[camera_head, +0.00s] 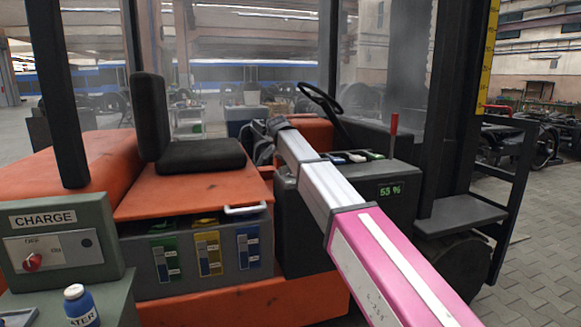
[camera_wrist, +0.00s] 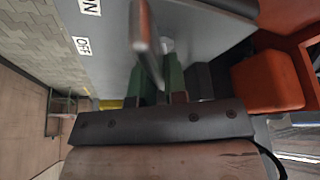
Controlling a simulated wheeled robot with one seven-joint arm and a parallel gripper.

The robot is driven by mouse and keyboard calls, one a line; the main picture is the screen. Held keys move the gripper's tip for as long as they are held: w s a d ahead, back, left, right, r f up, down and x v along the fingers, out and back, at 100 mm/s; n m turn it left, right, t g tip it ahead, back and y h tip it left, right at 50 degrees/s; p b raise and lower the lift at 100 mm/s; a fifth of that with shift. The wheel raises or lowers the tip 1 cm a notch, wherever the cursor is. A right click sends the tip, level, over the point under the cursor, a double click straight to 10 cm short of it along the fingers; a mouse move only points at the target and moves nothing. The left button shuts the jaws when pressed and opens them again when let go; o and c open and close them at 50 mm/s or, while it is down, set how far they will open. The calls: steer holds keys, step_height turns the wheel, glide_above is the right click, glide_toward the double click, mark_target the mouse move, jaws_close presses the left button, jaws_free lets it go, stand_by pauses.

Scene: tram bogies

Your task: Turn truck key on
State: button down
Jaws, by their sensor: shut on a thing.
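In the wrist view, a grey-brown, blurred key-like piece (camera_wrist: 147,45) stands at the dark grey panel of the truck (camera_wrist: 205,30). My gripper (camera_wrist: 158,78), with green fingers, is shut on this piece. The white ON label (camera_wrist: 90,7) and OFF label (camera_wrist: 83,46) lie to its left. I cannot tell which label the key lines up with. In the head view, the orange truck (camera_head: 190,185) has a black seat and steering wheel. My arm reaches over its side to the console by the seat, and the key and fingertips are hidden there. A green display (camera_head: 390,190) reads 55 %.
A grey-green charge box (camera_head: 60,245) with a red knob stands at the left, with a blue water bottle (camera_head: 80,305) below it. The open battery bay (camera_head: 205,255) is under the seat (camera_head: 200,155). Black posts frame the cab. Paved floor (camera_head: 540,250) is clear at right.

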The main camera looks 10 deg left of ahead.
stand_by(0.3)
steer(key=c, duration=1.2)
jaws_free()
steer(key=shift+o, duration=0.2)
steer(key=shift+r, duration=0.1)
steer(key=v, duration=1)
steer(key=shift+s+a+r, duration=0.1)
steer(key=shift+r, duration=0.15)
